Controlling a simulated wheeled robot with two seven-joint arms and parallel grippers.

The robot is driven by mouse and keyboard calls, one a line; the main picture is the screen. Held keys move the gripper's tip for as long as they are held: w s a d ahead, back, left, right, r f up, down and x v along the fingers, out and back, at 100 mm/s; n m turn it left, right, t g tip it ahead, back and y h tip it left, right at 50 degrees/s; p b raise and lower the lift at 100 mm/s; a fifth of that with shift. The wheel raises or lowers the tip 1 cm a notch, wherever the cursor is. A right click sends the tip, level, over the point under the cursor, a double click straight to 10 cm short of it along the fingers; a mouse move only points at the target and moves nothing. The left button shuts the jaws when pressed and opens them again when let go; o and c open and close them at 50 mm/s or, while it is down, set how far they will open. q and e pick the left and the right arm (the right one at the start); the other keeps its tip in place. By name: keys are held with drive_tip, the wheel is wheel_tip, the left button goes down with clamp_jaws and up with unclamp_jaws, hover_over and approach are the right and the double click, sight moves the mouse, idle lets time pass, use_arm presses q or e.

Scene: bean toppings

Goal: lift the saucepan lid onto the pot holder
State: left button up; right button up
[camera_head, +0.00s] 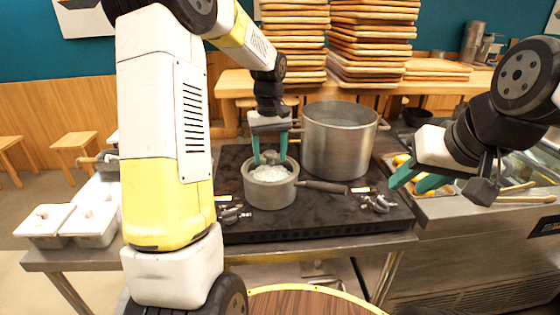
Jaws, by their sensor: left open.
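A grey metal saucepan (270,194) with a dark handle pointing right stands on the black stove top. At its mouth a pale, whitish surface shows, and a small grey knob (270,157) stands up over it, apparently that of a see-through lid (272,173). My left gripper (270,161) points down over the saucepan. It is open, with one teal finger on each side of the knob; I cannot tell whether they touch it. My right gripper (415,187) hangs in the air at the right, its teal fingers apart and empty. I cannot make out a pot holder for certain.
A tall metal pot (338,141) stands close behind and right of the saucepan. Stacks of wooden trays (371,45) are at the back. White lidded containers (45,220) stand at the left. A round brown surface with a yellow rim (310,300) is at the bottom.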

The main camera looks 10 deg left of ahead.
use_arm(q)
clamp_jaws()
drive_tip(key=shift+r, duration=0.15)
